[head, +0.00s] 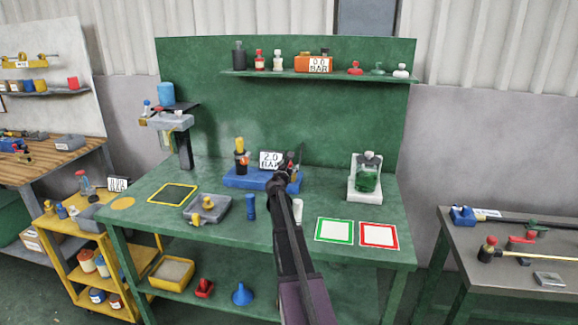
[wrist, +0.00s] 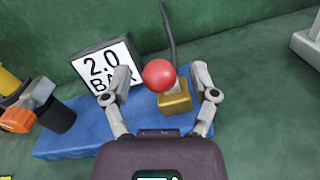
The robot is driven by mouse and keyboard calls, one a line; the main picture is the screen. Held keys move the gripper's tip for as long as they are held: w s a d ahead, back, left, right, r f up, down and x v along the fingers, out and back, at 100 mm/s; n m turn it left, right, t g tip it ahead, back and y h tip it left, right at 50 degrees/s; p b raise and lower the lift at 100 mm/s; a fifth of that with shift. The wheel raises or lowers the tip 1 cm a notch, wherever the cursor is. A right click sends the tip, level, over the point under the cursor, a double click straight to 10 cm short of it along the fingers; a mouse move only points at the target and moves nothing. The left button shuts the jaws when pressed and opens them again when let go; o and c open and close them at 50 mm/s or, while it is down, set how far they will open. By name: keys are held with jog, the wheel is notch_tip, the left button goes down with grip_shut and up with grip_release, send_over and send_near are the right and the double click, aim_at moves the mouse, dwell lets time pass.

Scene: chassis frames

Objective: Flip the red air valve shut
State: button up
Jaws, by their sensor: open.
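The red air valve shows in the wrist view as a round red knob (wrist: 159,75) in front of a brass block (wrist: 176,98) on a blue base (wrist: 70,128). A thin dark hose or rod rises behind the block. My gripper (wrist: 162,82) is open, with one finger on each side of the knob. The knob appears between the fingers with gaps on both sides; I cannot tell how near in depth it is. In the head view my gripper (head: 286,174) is over the right part of the blue base (head: 234,181), and my arm hides much of the valve.
A 2.0 BAR sign (wrist: 105,70) stands close by my left finger. An orange and black fitting (wrist: 38,106) is further left. Green and red framed squares (head: 334,230) lie at the front right.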

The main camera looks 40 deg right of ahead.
jog(key=shift+w+d, duration=0.25)
jog(key=shift+d, duration=0.1)
grip_shut()
jog(key=shift+s+a, duration=0.1)
jog(key=shift+a, duration=0.2)
jog(key=shift+d, duration=0.2)
jog(key=shift+w+r, duration=0.1)
jog(key=shift+w, duration=0.1)
